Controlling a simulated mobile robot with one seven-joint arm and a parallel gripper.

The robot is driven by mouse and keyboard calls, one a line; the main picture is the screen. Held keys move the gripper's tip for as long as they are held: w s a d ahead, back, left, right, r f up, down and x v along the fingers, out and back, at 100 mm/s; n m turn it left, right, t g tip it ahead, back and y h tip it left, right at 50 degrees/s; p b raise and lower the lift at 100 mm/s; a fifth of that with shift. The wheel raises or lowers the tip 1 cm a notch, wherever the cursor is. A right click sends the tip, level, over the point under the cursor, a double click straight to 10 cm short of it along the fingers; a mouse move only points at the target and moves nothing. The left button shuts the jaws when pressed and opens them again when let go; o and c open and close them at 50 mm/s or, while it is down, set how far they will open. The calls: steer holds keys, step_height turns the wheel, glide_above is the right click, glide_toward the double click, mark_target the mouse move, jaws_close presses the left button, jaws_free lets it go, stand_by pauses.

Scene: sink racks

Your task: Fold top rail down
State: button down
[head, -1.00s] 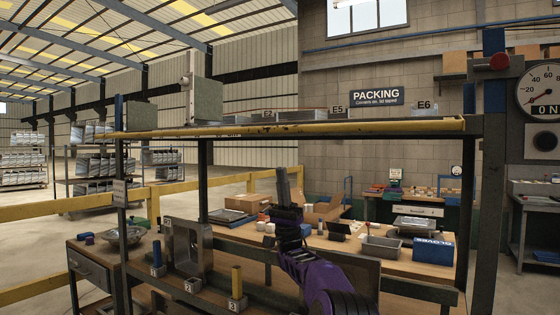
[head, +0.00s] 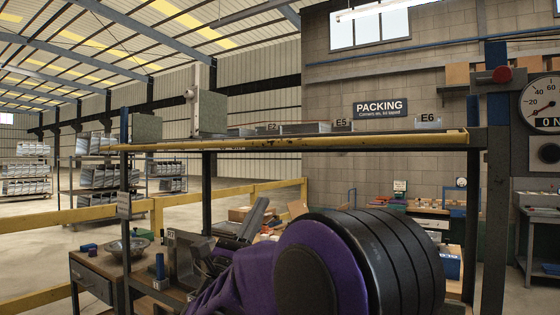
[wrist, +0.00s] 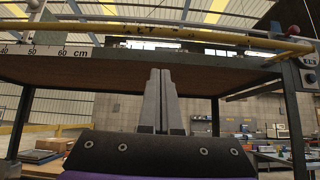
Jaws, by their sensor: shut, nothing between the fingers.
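The yellow top rail (head: 290,141) runs level along the front edge of the upper shelf in the head view. In the wrist view the rail (wrist: 190,34) crosses the top of the picture, above the shelf's brown underside. My gripper (head: 257,212) is below the rail in the head view, partly hidden by my purple and black arm. In the wrist view my gripper (wrist: 161,75) has its two grey fingers together, pointing up, empty. The fingertips appear below the rail in the picture, apart from it; the depth gap is unclear.
Numbered trays (head: 293,127) and a grey-green block (head: 146,127) stand on the upper shelf. A red knob (head: 503,74) is on the right post. A metal bowl (head: 127,248) and a blue cylinder (head: 159,266) are below at left. My arm hides much of the lower bench.

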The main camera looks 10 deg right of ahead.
steer(key=s+r+x, duration=0.1)
steer(key=s+x, duration=0.1)
steer(key=x, duration=1)
steer(key=shift+a+r, duration=0.25)
steer(key=shift+w+r, duration=0.15)
steer(key=shift+w, duration=0.05)
